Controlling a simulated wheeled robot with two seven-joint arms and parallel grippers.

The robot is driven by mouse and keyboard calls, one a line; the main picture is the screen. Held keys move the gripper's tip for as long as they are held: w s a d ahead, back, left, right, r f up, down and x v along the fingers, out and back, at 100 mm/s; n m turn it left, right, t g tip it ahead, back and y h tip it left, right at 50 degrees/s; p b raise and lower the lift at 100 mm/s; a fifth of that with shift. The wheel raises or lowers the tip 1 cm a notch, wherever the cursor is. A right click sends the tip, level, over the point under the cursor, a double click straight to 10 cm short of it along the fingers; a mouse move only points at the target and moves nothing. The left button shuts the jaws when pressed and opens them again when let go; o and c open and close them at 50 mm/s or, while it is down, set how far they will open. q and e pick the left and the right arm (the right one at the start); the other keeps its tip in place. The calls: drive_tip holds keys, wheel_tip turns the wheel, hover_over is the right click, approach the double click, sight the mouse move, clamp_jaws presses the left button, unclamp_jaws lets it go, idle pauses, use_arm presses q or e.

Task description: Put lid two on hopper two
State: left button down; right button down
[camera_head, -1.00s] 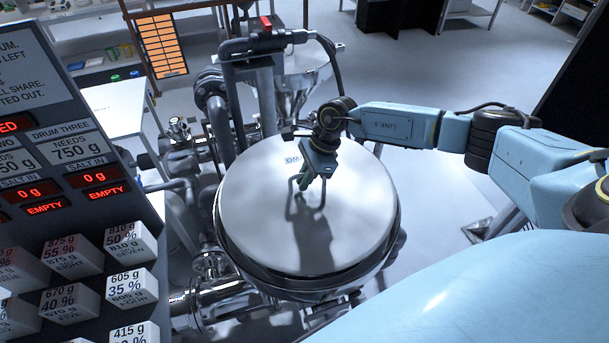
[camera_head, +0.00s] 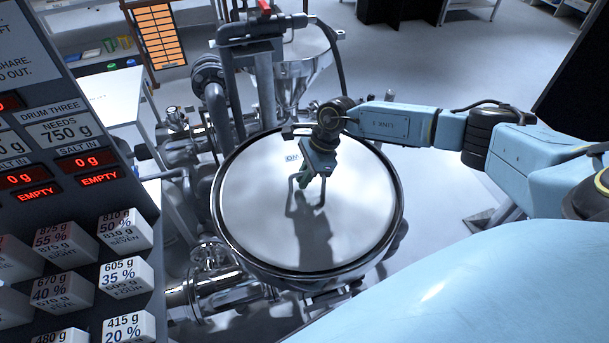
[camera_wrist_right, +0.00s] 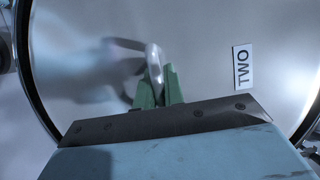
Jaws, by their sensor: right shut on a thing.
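Lid two (camera_head: 260,215) is a round, flat metal disc with a small "TWO" label, which reads clearly in the right wrist view (camera_wrist_right: 243,66). It lies over the mouth of hopper two (camera_head: 219,236), and the hopper's bright rim shows as a ring around the lid's edge. My right gripper (camera_head: 303,182) is over the lid's middle, shut on the lid's handle (camera_head: 322,195). In the right wrist view its green fingers (camera_wrist_right: 158,88) pinch the curved handle. Whether the lid is fully seated all round cannot be told. My left gripper is not in view.
A panel (camera_head: 60,130) with red displays and several white weight blocks (camera_head: 126,277) stands close on the left. Pipes (camera_head: 215,100) and a metal funnel (camera_head: 295,75) stand behind the hopper. Open floor (camera_head: 430,65) lies at the back right.

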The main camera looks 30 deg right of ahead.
drive_tip(key=shift+w+f+b, duration=0.1)
drive_tip(key=shift+f+b, duration=0.3)
drive_tip(key=shift+b, duration=0.05)
drive_tip(key=c, duration=1.4)
unclamp_jaws()
